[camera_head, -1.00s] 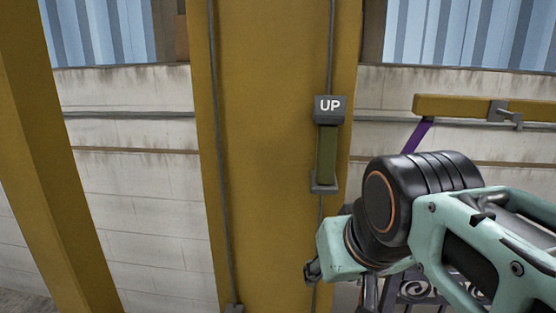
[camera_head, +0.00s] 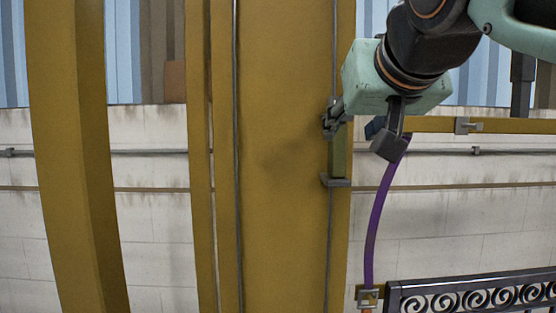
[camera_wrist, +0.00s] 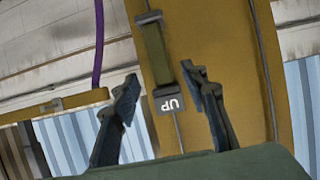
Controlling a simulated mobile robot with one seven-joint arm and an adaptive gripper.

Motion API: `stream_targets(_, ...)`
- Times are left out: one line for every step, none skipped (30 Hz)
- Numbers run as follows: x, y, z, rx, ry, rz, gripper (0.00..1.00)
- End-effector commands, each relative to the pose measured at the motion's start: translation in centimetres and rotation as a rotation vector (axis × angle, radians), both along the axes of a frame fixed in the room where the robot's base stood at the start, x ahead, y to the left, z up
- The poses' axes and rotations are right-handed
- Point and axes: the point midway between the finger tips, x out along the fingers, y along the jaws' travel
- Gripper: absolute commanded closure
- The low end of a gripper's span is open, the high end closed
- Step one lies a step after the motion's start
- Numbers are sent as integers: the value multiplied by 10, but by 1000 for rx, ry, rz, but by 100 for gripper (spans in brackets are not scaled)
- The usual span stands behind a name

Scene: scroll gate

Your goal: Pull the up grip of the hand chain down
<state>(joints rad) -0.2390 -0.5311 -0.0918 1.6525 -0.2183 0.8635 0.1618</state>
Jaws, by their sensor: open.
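The up grip (camera_head: 339,162) is an olive-green bar on a thin hand chain along the yellow post. In the head view its lower grey end shows, while its upper part is hidden behind my gripper (camera_head: 359,133). In the wrist view the picture is turned over. The olive bar (camera_wrist: 155,46) and the grey "UP" block (camera_wrist: 167,104) show beyond my open gripper (camera_wrist: 160,78). The block lies between the two fingers in the picture, closer to the right one. I cannot tell whether a finger touches it. Nothing is held.
The broad yellow post (camera_head: 280,230) stands behind the chain. A second thin chain (camera_head: 238,180) runs along its left side. To the right are a yellow bar (camera_head: 435,125), a purple strap (camera_head: 375,220) and a dark scroll gate (camera_head: 475,295).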

Motion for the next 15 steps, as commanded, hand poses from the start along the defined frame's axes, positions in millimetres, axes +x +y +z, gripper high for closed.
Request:
stream_targets(1, 0, 2, 1, -8, 0, 59)
stream_targets(1, 0, 3, 2, -11, -1, 59)
stream_targets(3, 0, 4, 2, -13, -1, 59)
stream_targets(4, 0, 4, 2, -13, -1, 59)
stream_targets(7, 0, 3, 2, -13, -1, 59)
stream_targets(10, 0, 2, 2, -13, -1, 59)
stream_targets(14, 0, 0, 2, -12, -1, 59)
stream_targets(18, 0, -2, 2, -10, -1, 59)
stream_targets(25, 0, -5, 1, -10, 1, 59)
stream_targets(30, 0, -7, 1, -10, 1, 59)
stream_targets(36, 0, -10, 1, -8, 1, 59)
stream_targets(43, 1, -13, 1, -10, 1, 59)
stream_targets(48, 0, -15, 1, -9, 1, 59)
stream_targets(54, 0, -18, 1, -9, 0, 59)
stream_targets(61, 0, -20, 1, -9, 0, 59)
